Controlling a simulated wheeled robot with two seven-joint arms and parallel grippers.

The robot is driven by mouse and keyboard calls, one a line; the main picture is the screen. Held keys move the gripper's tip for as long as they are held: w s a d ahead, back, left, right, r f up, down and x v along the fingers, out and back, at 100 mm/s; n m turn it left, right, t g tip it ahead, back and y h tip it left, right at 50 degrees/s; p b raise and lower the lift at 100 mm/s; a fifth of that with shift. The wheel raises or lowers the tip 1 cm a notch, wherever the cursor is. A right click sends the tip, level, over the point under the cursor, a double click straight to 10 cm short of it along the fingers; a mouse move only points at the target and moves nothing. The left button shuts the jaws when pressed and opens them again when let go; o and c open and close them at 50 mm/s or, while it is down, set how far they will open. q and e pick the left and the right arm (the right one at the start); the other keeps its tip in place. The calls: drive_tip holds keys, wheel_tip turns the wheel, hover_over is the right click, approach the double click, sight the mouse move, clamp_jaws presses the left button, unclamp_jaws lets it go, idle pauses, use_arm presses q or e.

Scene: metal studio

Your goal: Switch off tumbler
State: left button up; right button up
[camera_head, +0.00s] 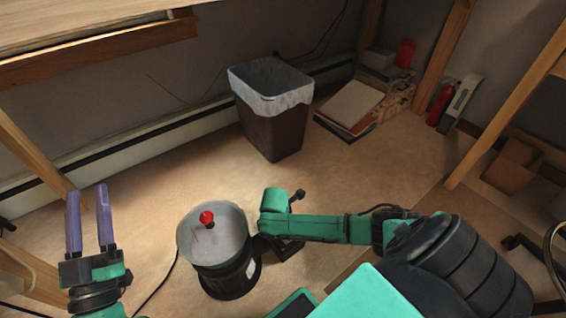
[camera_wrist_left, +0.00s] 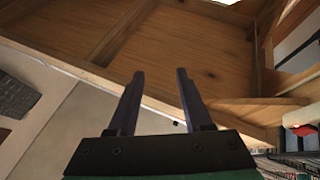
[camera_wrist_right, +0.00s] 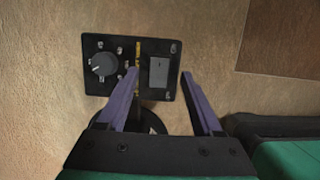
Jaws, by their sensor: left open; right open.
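The tumbler (camera_head: 212,240) stands on the floor, with a pale round top, a red knob (camera_head: 207,217) and a dark base. In the right wrist view, a black control panel (camera_wrist_right: 120,45) carries a round dial (camera_wrist_right: 103,64) on the left and a rectangular rocker switch (camera_wrist_right: 159,71) on the right. My right gripper (camera_wrist_right: 158,72) is open and empty, its fingertips at either side of the switch in the picture; contact cannot be told. In the head view its fingers are hidden by my arm. My left gripper (camera_head: 87,192) is open and empty, left of the tumbler.
A brown waste bin (camera_head: 272,130) with a white liner stands behind the tumbler. Wooden table legs (camera_head: 40,155) stand at left. A dark cord (camera_head: 158,285) runs left of the tumbler. Carpet between is clear.

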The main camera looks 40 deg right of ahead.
use_arm(q)
drive_tip(key=s+d+f+n+g+y+p, duration=0.1)
drive_tip(key=s+f+g, duration=0.15)
drive_tip(key=f, duration=0.55)
drive_tip(key=s+d+f+g+p, duration=0.1)
drive_tip(key=f+g, duration=0.2)
drive_tip(key=f, duration=0.5)
use_arm(e)
drive_tip(key=v, duration=0.2)
drive_tip(key=shift+r, duration=0.3)
use_arm(q)
drive_tip(key=s+f+g+y+p, duration=0.1)
drive_tip(key=s+f+g+p, duration=0.3)
drive_tip(key=s+f, duration=0.5)
drive_tip(key=shift+s+d+g, duration=0.15)
drive_tip(key=shift+g, duration=0.5)
use_arm(e)
drive_tip(key=v, duration=0.8)
drive_tip(key=shift+f, duration=0.15)
